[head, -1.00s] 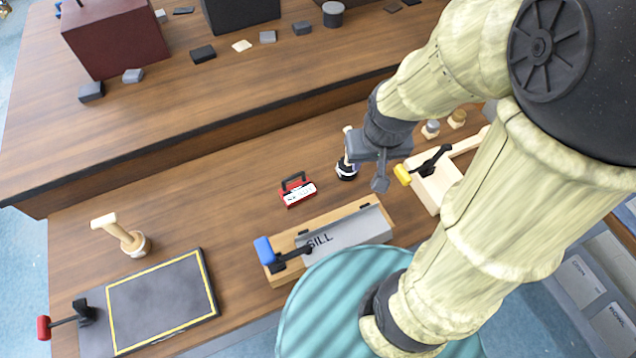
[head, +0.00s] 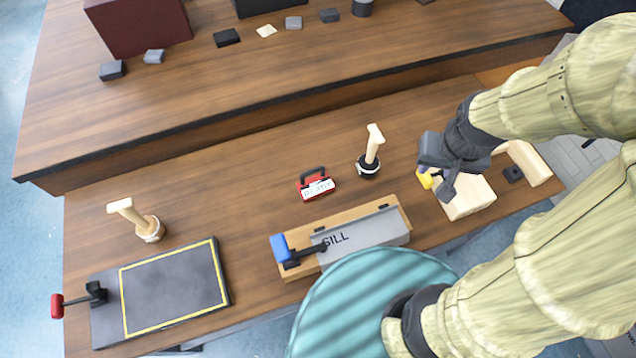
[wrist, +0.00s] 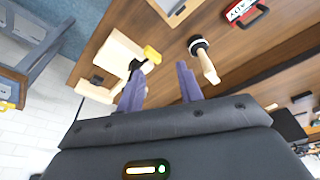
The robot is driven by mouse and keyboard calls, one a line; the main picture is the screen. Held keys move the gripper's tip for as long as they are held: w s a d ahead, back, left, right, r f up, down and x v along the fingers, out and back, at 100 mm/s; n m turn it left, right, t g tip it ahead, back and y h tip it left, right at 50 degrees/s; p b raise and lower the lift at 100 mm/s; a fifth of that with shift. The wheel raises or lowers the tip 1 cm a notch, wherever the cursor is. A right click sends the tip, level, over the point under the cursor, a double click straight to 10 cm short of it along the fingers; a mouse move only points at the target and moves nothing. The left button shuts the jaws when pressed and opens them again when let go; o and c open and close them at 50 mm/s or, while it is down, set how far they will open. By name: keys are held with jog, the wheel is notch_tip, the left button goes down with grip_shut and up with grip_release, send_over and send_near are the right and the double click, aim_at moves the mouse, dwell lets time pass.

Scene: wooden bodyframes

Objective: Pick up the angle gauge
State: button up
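I cannot tell for sure which object is the angle gauge; nothing in view is clearly labelled as one. My gripper (head: 447,183) hangs above the table's right part, near the yellow-tipped clamp on a pale wooden block (head: 467,198). In the wrist view my gripper (wrist: 160,75) shows two purple fingers spread apart with nothing between them. A wooden-handled tool with a black round base (head: 369,164) stands left of my gripper; it also shows in the wrist view (wrist: 204,62), beyond the right finger. Another wooden-handled tool (head: 145,226) stands at the left.
A SILL fixture with a blue-tipped clamp (head: 365,236) lies at the front. A dark yellow-bordered plate (head: 172,290) is at the left. A raised shelf (head: 250,85) with small blocks runs behind. A teal round surface (head: 365,300) is closest.

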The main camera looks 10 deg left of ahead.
jog(key=o, duration=0.6)
jog(key=shift+w+a+f, duration=0.1)
jog(key=shift+w+a, duration=0.1)
jog(key=o, duration=0.7)
jog(key=shift+n, duration=0.8)
jog(key=w+a, duration=0.1)
jog(key=w+a+f+b, duration=0.1)
jog(key=a, duration=0.1)
jog(key=shift+w+f, duration=0.15)
jog(key=shift+o, duration=0.5)
jog(key=w+a+f+n+g+b, duration=0.1)
jog(key=w+a+f+n+b, duration=0.1)
jog(key=a, duration=0.5)
jog(key=shift+w+f+n, duration=0.4)
jog(key=shift+w+n, duration=0.1)
jog(key=shift+w, duration=0.3)
jog(key=n+g+b, duration=0.2)
jog(key=n+b, duration=0.1)
jog(key=n, duration=0.2)
send_over(314, 182)
notch_tip(314, 182, down, 6)
jog(key=r, duration=0.1)
jog(key=shift+w+f, duration=0.1)
jog(key=shift+f, duration=0.1)
notch_tip(314, 182, down, 11)
jog(key=shift+f+p, duration=0.1)
jog(key=shift+p, duration=0.7)
jog(key=shift+f, duration=0.5)
jog(key=shift+f, duration=0.1)
